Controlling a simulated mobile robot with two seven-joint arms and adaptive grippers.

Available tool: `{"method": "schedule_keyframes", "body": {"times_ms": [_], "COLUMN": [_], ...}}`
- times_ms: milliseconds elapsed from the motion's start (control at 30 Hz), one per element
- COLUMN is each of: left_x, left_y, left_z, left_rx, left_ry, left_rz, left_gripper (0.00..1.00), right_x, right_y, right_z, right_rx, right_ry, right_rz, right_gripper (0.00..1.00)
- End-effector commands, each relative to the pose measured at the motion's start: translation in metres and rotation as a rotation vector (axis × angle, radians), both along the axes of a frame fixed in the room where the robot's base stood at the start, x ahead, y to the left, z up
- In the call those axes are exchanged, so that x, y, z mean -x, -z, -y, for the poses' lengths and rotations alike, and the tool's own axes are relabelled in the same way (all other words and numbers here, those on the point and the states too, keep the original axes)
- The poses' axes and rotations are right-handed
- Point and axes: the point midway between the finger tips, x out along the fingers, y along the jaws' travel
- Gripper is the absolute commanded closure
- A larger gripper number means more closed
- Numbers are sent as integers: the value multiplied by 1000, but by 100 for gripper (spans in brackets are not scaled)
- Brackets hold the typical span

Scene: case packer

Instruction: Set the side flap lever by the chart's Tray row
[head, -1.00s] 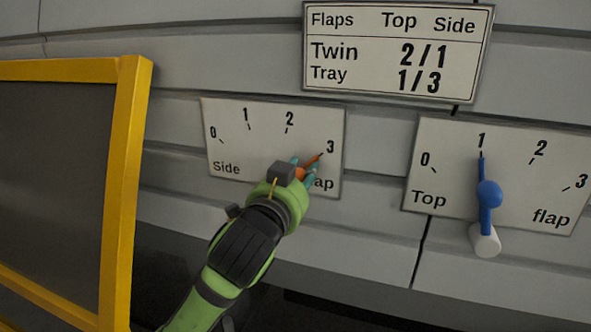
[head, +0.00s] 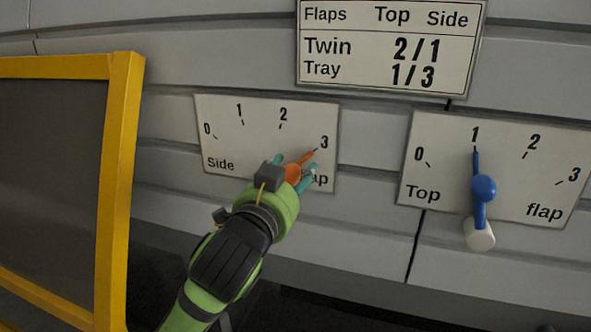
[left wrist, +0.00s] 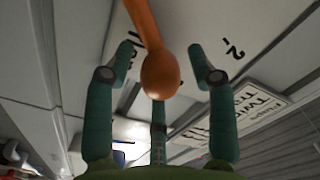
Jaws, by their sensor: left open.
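The side flap lever (head: 294,171) is orange, and its tip points at the 3 on the side flap dial plate (head: 218,120). My left gripper (head: 293,170) is at this lever and partly covers it and the plate's lettering. In the left wrist view the lever's round orange knob (left wrist: 160,74) sits between the spread fingers of my left gripper (left wrist: 165,75), with gaps on both sides. The chart (head: 388,45) reads Tray 1/3, so Side is 3. My right gripper is not in view.
The blue top flap lever (head: 483,189) points at 1 on its own dial plate (head: 420,140) to the right. A yellow-framed dark panel (head: 122,180) stands at the left. The grey slatted wall between the plates is clear.

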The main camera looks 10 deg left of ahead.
Motion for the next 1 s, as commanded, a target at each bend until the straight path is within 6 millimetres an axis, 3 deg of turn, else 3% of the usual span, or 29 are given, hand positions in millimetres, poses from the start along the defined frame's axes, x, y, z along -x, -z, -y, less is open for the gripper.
{"method": "schedule_keyframes", "body": {"times_ms": [100,300,733,867,1000], "left_x": [21,43,47,47,57], "left_y": [0,-1,5,39,111], "left_z": [-4,-8,-9,-17,-33], "left_rx": [0,0,4,32,94], "left_ry": [2,1,-1,-17,-58], "left_rz": [3,3,-13,-102,-293], "left_gripper": [44,44,44,44,44], "right_x": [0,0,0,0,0], "right_y": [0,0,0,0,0], "right_z": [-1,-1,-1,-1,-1], "right_rx": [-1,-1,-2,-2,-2], "right_ry": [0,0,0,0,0], "right_rz": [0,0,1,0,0], "right_gripper": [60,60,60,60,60]}}
